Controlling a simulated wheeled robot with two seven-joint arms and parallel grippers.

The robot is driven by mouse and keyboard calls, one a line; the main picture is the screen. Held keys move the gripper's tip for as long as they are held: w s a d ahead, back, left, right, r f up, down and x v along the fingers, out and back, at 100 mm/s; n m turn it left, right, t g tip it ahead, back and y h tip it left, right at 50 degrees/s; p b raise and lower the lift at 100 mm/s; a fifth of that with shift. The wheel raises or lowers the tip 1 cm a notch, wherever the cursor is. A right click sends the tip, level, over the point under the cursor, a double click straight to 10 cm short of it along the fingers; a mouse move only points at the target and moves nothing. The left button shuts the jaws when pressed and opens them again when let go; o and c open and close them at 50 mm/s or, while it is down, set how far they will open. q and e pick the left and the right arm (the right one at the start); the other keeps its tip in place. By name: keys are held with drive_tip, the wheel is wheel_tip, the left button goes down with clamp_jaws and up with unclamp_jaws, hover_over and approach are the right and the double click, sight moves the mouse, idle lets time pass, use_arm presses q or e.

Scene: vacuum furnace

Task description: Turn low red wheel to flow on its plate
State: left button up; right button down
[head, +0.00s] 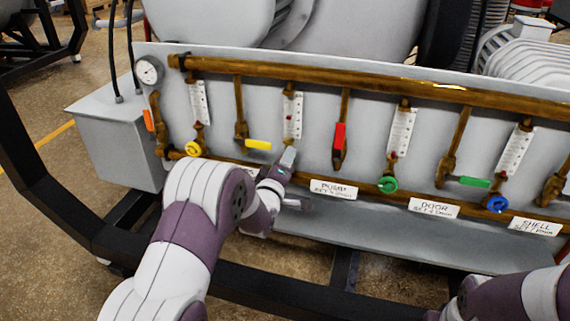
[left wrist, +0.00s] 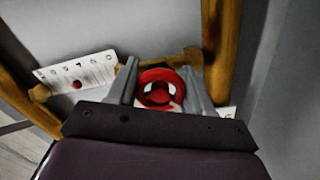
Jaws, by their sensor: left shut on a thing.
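The low red wheel (left wrist: 158,90) sits between the two grey fingers of my left gripper (left wrist: 158,70) in the left wrist view. The fingers are shut on its rim from both sides. In the head view my left gripper (head: 289,158) is at the lower pipe and hides the wheel. A white scale strip (head: 292,116) with a small red marker stands above it. A white plate (head: 333,188) that seems to read PUMP, with a small set value too blurred to read surely, is to the lower right of the gripper. My right gripper is not seen.
A yellow wheel (head: 194,148), a green wheel (head: 388,184) and a blue wheel (head: 496,203) share the lower pipe. Yellow (head: 258,145), red (head: 339,139) and green (head: 474,182) lever handles stand near the gripper's row. A gauge (head: 149,70) is at upper left.

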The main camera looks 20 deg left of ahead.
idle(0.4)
use_arm(q)
drive_tip(key=o, duration=1)
drive_tip(key=shift+o, duration=0.2)
drive_tip(key=shift+r, duration=0.1)
